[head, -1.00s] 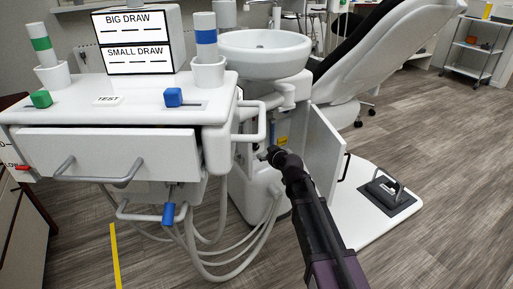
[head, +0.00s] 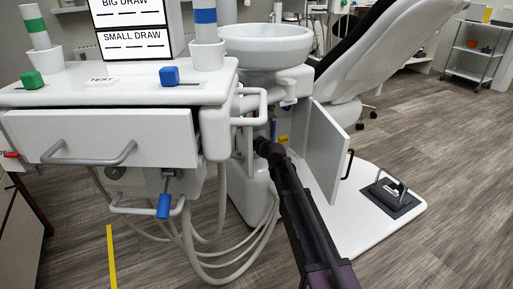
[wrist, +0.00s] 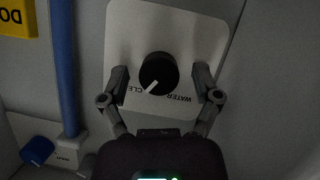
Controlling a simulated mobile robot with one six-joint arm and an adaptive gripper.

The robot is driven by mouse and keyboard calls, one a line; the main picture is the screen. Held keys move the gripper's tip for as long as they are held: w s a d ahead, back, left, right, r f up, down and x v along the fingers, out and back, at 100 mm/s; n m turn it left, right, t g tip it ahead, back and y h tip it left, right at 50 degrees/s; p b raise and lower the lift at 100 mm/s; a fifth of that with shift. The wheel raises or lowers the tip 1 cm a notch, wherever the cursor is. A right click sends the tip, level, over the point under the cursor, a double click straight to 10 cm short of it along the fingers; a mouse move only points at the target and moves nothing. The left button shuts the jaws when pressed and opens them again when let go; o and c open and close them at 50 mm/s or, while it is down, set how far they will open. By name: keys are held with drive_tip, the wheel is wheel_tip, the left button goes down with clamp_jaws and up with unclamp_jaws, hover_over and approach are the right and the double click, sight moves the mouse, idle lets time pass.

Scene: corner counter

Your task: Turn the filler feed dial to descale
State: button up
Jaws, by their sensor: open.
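A round black dial (wrist: 158,73) with a white pointer sits on a pale plate (wrist: 180,28) in the wrist view. The pointer aims down-left, close to a partly hidden label starting "CLE". "WATER" is printed to its right, upside down. I cannot read "descale" anywhere. My gripper (wrist: 161,76) is open, with one finger on each side of the dial; I cannot tell whether they touch it. In the head view my gripper (head: 262,146) reaches into the open cabinet under the basin, and the dial is hidden there.
A blue hose (wrist: 63,65), a blue knob (wrist: 37,151) and a yellow label (wrist: 14,17) lie left of the plate. The open cabinet door (head: 326,150) stands right of my arm. A white drawer unit (head: 105,137) and hanging hoses (head: 215,262) are at left.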

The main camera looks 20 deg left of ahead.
drive_tip(key=shift+w+a, duration=0.15)
clamp_jaws()
idle(0.4)
drive_tip(key=shift+w+m+g+y, duration=0.1)
drive_tip(key=shift+m+g+y, duration=0.4)
drive_tip(key=shift+m, duration=0.5)
